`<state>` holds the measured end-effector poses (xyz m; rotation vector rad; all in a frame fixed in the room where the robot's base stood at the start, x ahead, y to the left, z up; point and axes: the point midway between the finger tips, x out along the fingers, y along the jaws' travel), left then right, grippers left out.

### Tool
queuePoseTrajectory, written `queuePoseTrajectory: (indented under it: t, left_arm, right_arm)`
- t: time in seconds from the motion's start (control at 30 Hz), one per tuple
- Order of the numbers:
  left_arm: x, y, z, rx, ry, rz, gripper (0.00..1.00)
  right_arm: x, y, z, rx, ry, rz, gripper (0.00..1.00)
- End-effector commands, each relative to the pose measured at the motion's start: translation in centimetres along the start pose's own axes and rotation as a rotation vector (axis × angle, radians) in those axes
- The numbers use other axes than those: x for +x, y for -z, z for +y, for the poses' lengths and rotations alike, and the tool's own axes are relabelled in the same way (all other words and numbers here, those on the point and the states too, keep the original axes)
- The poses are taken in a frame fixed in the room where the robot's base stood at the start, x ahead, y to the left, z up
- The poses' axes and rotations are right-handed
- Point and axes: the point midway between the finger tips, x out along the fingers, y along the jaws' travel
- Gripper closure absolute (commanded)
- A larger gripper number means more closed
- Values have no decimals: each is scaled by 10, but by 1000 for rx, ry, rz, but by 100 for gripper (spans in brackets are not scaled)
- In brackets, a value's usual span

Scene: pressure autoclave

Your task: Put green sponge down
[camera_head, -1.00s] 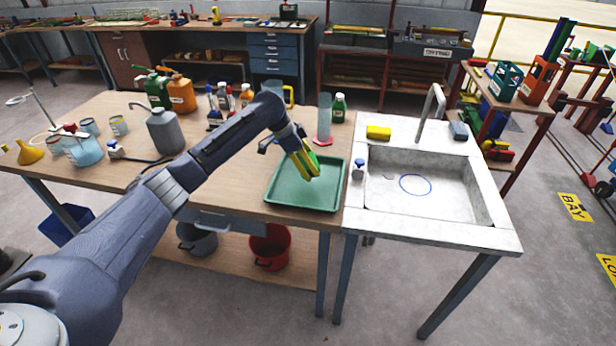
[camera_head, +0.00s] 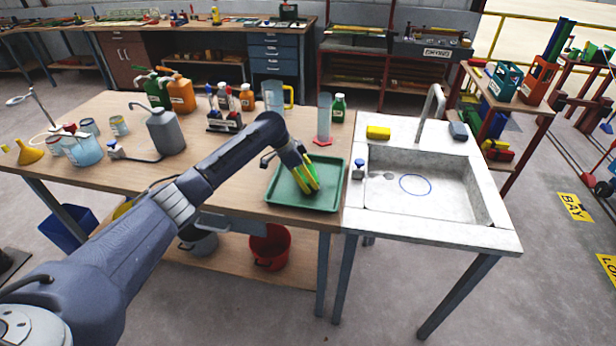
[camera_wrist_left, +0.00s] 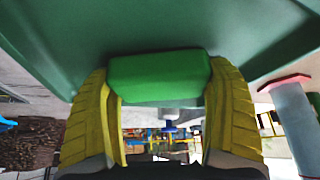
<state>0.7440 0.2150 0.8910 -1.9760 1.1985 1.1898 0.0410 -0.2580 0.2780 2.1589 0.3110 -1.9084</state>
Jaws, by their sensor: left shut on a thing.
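The green sponge (camera_wrist_left: 160,77) is a bright green block between the two yellow fingers of my left gripper (camera_wrist_left: 160,100) in the left wrist view. The fingers are shut on it. In the head view the left gripper (camera_head: 308,184) points down into the green tray (camera_head: 332,200) near its middle, and the sponge is mostly hidden by the fingers. The tray also shows behind the sponge in the wrist view (camera_wrist_left: 230,35). The sponge is at or very close to the tray floor; I cannot tell whether it touches. My right gripper is not in view.
A sink (camera_head: 430,190) is right of the tray, with a yellow sponge (camera_head: 378,132) on its back rim. A clear cylinder with a red base (camera_head: 324,120) and a green bottle (camera_head: 339,107) stand behind the tray. A grey jug (camera_head: 165,132) stands left.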

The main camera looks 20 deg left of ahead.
Motion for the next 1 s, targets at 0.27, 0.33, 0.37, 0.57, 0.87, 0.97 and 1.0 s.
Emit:
queuePoseTrajectory:
  t: [0.27,0.33,0.37,0.57,0.87,0.97,1.0]
  left_arm:
    - [2,-1,0,0,0,0,0]
    - [2,-1,0,0,0,0,0]
    - [2,-1,0,0,0,0,0]
    - [-1,0,0,1,0,0,0]
    - [-44,0,-1,1,4,0,0]
    - [-62,0,-1,2,3,0,0]
    - [-70,0,-1,2,4,0,0]
  right_arm:
    - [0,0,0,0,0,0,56]
    - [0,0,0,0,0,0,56]
    - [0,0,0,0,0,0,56]
    - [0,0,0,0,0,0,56]
    - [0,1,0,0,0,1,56]
    - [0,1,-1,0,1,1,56]
    - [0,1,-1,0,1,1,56]
